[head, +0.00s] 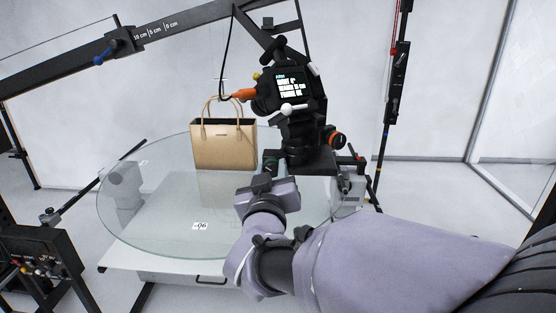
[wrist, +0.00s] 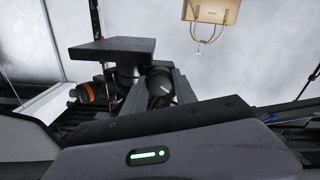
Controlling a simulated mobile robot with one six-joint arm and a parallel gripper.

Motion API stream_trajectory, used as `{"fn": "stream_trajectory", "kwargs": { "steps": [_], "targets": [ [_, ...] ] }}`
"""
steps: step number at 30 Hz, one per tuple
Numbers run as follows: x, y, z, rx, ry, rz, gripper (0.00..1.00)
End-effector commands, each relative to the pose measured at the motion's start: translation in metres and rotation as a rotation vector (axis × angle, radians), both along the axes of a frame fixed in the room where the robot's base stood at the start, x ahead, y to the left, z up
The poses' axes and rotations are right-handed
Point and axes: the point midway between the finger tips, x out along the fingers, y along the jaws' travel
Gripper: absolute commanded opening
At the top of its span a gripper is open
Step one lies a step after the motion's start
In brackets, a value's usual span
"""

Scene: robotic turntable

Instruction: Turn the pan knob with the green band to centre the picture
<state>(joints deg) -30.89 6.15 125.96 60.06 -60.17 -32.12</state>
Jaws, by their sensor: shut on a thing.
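My gripper (head: 268,180) is at the lower left of the camera head, beside the glass turntable. It is shut on a dark round knob with a white line (wrist: 160,86), which sits between its two fingers in the wrist view. A little green (head: 270,163) shows at the fingertips in the head view, so this looks like the pan knob; most of its band is hidden. The tan handbag (head: 224,146) stands upright on the turntable.
An orange-banded knob (head: 336,139) is at the head's right; it also shows in the wrist view (wrist: 86,93). The glass turntable (head: 150,215) has a "-96" label (head: 200,226). A black boom (head: 110,45) crosses the upper left. A stand (head: 397,90) rises at right.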

Motion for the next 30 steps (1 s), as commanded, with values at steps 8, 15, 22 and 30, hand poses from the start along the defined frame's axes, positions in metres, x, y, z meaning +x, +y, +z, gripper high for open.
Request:
{"fn": "stream_trajectory", "kwargs": {
  "steps": [8,15,22,30],
  "targets": [
    [-0.0001,-0.0001,-0.0016,0.03,-0.001,0.0,0.0],
    [-0.0002,0.0001,-0.0042,0.167,-0.008,0.001,0.0],
    [-0.0003,0.0,-0.005,0.369,-0.013,0.0,0.0],
    [-0.0002,0.0,-0.0038,0.591,-0.02,0.0,0.0]
  ]
}}
